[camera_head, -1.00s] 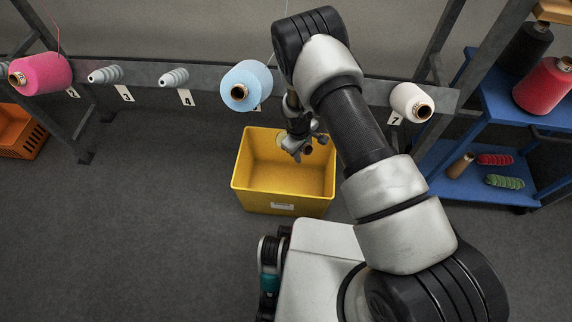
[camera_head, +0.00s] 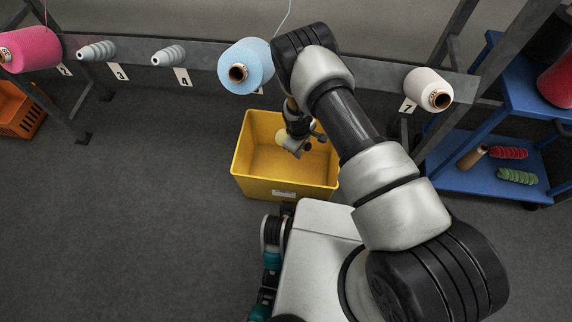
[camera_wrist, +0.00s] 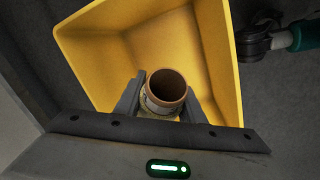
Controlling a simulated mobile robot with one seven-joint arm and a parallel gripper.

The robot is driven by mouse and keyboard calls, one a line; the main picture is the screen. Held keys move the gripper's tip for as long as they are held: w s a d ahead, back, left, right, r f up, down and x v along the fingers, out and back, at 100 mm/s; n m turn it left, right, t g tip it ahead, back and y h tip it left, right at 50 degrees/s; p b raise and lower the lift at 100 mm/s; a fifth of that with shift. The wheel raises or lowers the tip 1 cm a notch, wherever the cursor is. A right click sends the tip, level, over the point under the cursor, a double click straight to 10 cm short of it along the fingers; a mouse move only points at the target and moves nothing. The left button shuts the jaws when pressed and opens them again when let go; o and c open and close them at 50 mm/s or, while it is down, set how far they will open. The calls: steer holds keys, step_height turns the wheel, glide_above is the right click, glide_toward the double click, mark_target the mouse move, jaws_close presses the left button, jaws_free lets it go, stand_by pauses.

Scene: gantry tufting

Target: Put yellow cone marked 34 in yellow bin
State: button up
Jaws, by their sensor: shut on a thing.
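The yellow bin (camera_head: 252,187) stands on the floor in front of the rack, open side up; it also fills much of the wrist view (camera_wrist: 215,50). My gripper (camera_head: 297,146) is at the bin's opening, towards its right side. In the wrist view my gripper (camera_wrist: 157,98) is shut on a cone (camera_wrist: 166,86), with a brown tube end facing the camera and a little pale yellow showing below it. The cone's marking cannot be read. In the head view my gripper mostly hides the cone, with a pale yellow patch (camera_head: 281,137) beside the fingers.
A rack rail holds a pink cone (camera_head: 32,50), two grey empty holders (camera_head: 98,51) (camera_head: 169,56), a light blue cone (camera_head: 248,62) and a white cone (camera_head: 428,87). A blue shelf (camera_head: 476,177) stands right, an orange crate (camera_head: 18,112) left. Floor left of the bin is clear.

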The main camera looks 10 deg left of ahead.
steer(key=o, duration=1.3)
steer(key=shift+o, duration=0.2)
step_height(320, 180, up, 17)
steer(key=s+a+p, duration=0.1)
steer(key=s+p, duration=0.1)
steer(key=p, duration=0.3)
steer(key=shift+s, duration=0.35)
steer(key=shift+a, duration=0.1)
